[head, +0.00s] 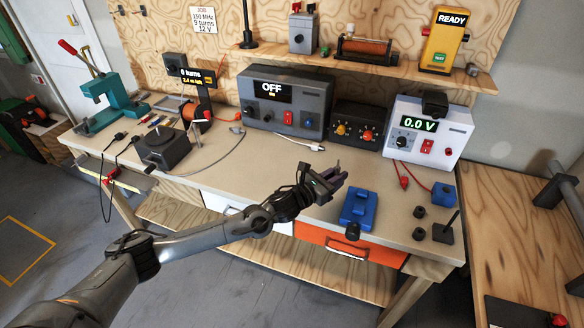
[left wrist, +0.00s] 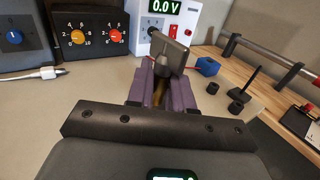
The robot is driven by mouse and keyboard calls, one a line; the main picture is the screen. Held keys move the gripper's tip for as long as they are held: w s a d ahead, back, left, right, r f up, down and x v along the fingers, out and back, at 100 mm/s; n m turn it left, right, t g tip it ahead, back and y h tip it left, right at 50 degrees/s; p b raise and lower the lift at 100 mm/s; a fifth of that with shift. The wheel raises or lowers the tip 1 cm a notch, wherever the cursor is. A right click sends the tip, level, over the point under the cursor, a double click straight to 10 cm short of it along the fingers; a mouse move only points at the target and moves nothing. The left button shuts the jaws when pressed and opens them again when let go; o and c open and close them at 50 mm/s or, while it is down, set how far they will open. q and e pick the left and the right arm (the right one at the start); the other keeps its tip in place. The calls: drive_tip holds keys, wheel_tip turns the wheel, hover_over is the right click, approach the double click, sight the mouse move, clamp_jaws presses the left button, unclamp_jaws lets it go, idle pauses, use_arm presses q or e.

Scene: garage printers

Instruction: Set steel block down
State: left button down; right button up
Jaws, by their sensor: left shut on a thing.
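The steel block shows in the left wrist view as a grey metal slab (left wrist: 170,53), tilted, at the tips of my left gripper (left wrist: 161,75). The purple fingers are shut on it. In the head view my left gripper (head: 334,173) is above the front part of the workbench, left of a blue vise-like fixture (head: 358,206). The block is too small and dark to make out clearly there. What lies directly under the block is hidden in the wrist view. My right gripper is in neither view.
The workbench (head: 270,165) has bare room behind and left of my gripper. A grey OFF unit (head: 286,97), a knob box (head: 357,121) and a white 0.0 V supply (head: 428,132) line the back. Small black parts (head: 419,212) and a blue box (head: 443,194) stand at the right.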

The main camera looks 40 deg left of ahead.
use_arm(q)
drive_tip(key=a+f, duration=0.2)
drive_tip(key=a, duration=0.1)
drive_tip(key=w+a+f, duration=0.1)
drive_tip(key=a+f, duration=0.1)
drive_tip(key=a, duration=0.2)
drive_tip(key=a+f+b, duration=0.1)
drive_tip(key=a+f, duration=0.1)
drive_tip(key=a, duration=0.1)
drive_tip(key=shift+w+a+f, duration=0.15)
drive_tip(key=shift+a, duration=0.05)
drive_tip(key=shift+f, duration=2.05)
drive_tip(key=shift+a, duration=0.1)
